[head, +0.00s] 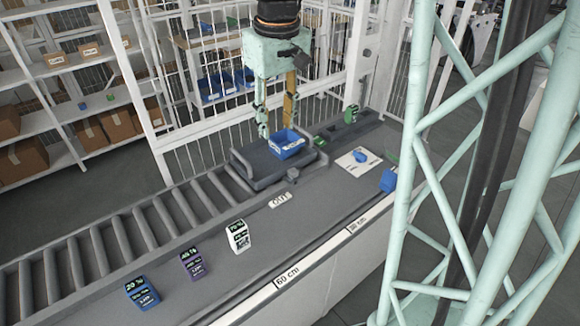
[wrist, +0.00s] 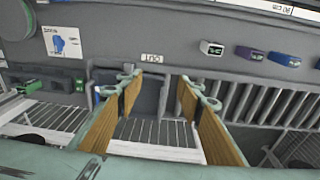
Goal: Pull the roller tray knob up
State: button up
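The dark grey roller tray (head: 262,172) stands at the far end of the roller line, with a blue bin (head: 287,145) on it. A small grey knob (head: 293,175) shows at the tray's near side, close to the OUT label; I cannot pick it out in the wrist view. My gripper (head: 277,130) points down at the tray's far side, beside the bin. In the wrist view my gripper (wrist: 162,82) is open, its wood-coloured fingers wide apart with nothing held between them. The bin is mostly hidden there behind the left finger.
The OUT label (head: 280,200) lies on the grey counter. White, purple (head: 193,263) and blue display boxes stand along the near-left counter. A picture card (head: 359,160) and a blue block (head: 388,180) lie to the right. Rollers (head: 130,227) run left; a white fence stands behind.

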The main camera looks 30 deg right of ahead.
jog(key=w+d+f+p, duration=0.2)
jog(key=w+d+f, duration=0.5)
jog(key=g+p, duration=0.1)
send_over(293, 170)
notch_tip(293, 170, down, 8)
jog(key=f, duration=0.1)
jog(key=shift+r, duration=0.2)
jog(key=shift+s, duration=0.1)
jog(key=shift+f, duration=6.85)
jog(key=shift+c, duration=0.7)
